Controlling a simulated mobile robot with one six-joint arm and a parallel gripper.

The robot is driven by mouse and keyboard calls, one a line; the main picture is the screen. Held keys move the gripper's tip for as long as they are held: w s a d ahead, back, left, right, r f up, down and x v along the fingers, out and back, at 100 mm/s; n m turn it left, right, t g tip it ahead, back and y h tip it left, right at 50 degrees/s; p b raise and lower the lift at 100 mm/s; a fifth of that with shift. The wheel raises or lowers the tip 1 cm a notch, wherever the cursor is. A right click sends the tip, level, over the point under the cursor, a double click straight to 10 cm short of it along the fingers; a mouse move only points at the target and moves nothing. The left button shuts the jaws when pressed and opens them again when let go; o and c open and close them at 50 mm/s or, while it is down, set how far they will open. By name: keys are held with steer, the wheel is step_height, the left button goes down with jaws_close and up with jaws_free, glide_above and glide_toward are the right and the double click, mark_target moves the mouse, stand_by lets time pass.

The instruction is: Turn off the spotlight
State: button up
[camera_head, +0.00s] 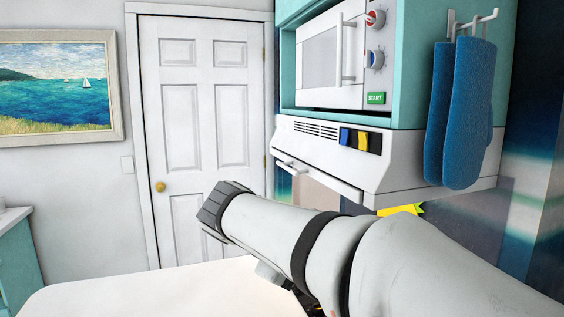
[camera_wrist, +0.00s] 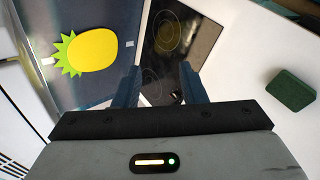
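A white hood (camera_head: 400,165) hangs under the microwave in the head view. Its slanted front carries a row of switches, blue (camera_head: 346,137), yellow (camera_head: 363,140) and black (camera_head: 376,143). I cannot tell from the frames which one belongs to the spotlight, and no lamp is clearly seen. My gripper (camera_wrist: 162,80) shows in the wrist view with its two blue fingers apart and nothing between them. Beyond the fingers lies a dark cooktop (camera_wrist: 178,45) with ring marks. In the head view my arm hides the area below the hood, and my fingers are not seen.
A microwave (camera_head: 332,60) with two knobs sits above the hood. Blue oven mitts (camera_head: 460,115) hang at its right. A yellow pineapple shape (camera_wrist: 93,49) is beside the cooktop. A green sponge (camera_wrist: 291,89) lies on a white surface. A closed door (camera_head: 205,110) stands behind.

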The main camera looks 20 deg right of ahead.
steer(key=w+r+h, duration=0.1)
steer(key=r, duration=0.2)
steer(key=w+r+h+b, duration=0.1)
steer(key=w+r+h, duration=0.1)
steer(key=r, duration=0.1)
steer(key=w+r+h+b, duration=0.1)
steer(key=r+h, duration=0.1)
steer(key=r, duration=0.1)
steer(key=shift+w+a+r+m, duration=0.2)
steer(key=shift+a+r+m, duration=0.1)
steer(key=shift+a+r, duration=0.1)
steer(key=c, duration=0.5)
steer(key=a+r+m+h+b, duration=0.1)
steer(key=r, duration=0.2)
steer(key=a+r+m+g+h, duration=0.1)
steer(key=a+r+h, duration=0.1)
steer(key=r, duration=0.1)
steer(key=a+r+m+h+b, duration=0.1)
steer(key=r, duration=0.2)
steer(key=shift+w+a+r+m+g+h+b, duration=0.1)
steer(key=shift+a+r+m+g+h+b, duration=0.1)
steer(key=shift+a+m+g+h+b, duration=0.15)
jaws_close()
steer(key=shift+a+r+g, duration=0.15)
steer(key=shift+r+g, duration=0.1)
steer(key=shift+r, duration=0.05)
